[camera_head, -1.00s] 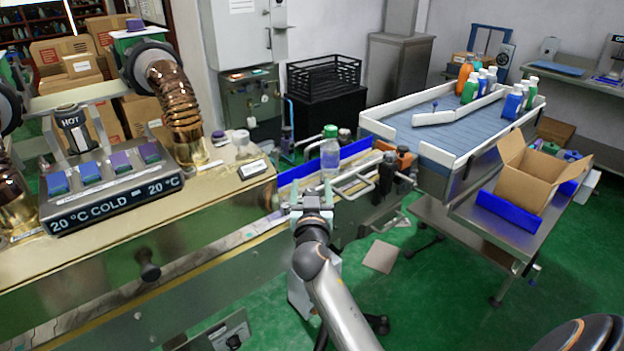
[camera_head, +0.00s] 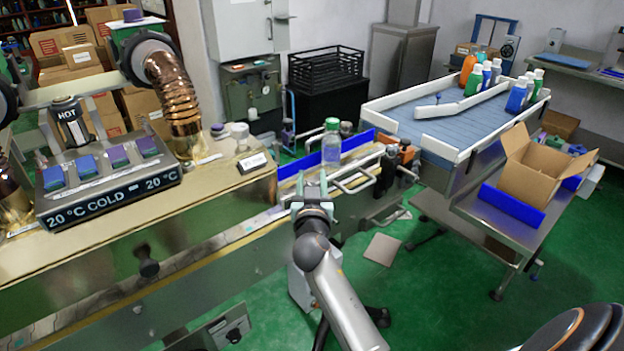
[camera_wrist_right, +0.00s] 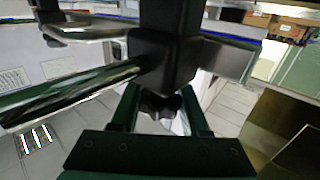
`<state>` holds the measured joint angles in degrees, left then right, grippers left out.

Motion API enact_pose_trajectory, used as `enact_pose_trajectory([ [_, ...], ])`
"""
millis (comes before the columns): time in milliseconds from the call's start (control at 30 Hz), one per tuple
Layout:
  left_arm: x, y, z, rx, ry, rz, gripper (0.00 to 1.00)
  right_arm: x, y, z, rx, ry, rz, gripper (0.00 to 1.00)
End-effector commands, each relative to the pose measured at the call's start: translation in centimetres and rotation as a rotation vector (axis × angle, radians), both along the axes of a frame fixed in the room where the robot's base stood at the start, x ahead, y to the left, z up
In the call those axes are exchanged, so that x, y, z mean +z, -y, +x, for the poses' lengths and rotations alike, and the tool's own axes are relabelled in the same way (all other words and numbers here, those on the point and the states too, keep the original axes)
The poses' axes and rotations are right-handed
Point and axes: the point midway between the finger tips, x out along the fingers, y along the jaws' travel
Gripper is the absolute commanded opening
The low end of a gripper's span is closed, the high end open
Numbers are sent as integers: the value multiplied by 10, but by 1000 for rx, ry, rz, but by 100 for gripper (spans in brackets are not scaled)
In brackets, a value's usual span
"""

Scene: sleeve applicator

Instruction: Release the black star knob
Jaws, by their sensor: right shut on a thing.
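The black star knob (camera_wrist_right: 160,105) is in the middle of the right wrist view, under a black clamp block (camera_wrist_right: 165,62) on a metal rod. My right gripper (camera_wrist_right: 160,112) has one finger on each side of the knob and is shut on it. In the head view my right gripper (camera_head: 312,182) is at the front edge of the machine, by the guide rails. I cannot make out the knob there. My left gripper is in neither view.
A clear bottle with a green cap (camera_head: 331,145) stands on the conveyor just beyond my right gripper. Metal guide rails (camera_head: 355,178) are close on its right. The heat tunnel machine (camera_head: 120,235) fills the left. An open cardboard box (camera_head: 530,180) is at the right.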

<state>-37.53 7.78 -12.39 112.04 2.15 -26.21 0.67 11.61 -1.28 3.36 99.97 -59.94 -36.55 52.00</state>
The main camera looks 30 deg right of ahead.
Motion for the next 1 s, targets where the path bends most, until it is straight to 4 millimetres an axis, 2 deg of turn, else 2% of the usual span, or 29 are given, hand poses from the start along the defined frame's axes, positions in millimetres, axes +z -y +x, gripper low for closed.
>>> enact_pose_trajectory([
  [33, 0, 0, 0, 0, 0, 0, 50, 0, 0, 0, 0, 0, 0, 24],
  [233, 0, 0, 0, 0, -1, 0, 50, 0, 0, 0, 0, 0, 0, 1],
  [267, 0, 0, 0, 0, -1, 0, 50, 0, 0, 0, 0, 0, 0, 0],
  [467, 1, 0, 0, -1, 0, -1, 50, 1, 0, 0, 3, 1, -1, 0],
  [667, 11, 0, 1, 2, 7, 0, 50, 3, -1, 1, 47, 0, -2, 0],
  [867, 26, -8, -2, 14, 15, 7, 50, 5, -3, 2, 162, -2, -3, 0],
  [1000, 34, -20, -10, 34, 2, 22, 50, 8, -6, 3, 281, -3, -5, 0],
])
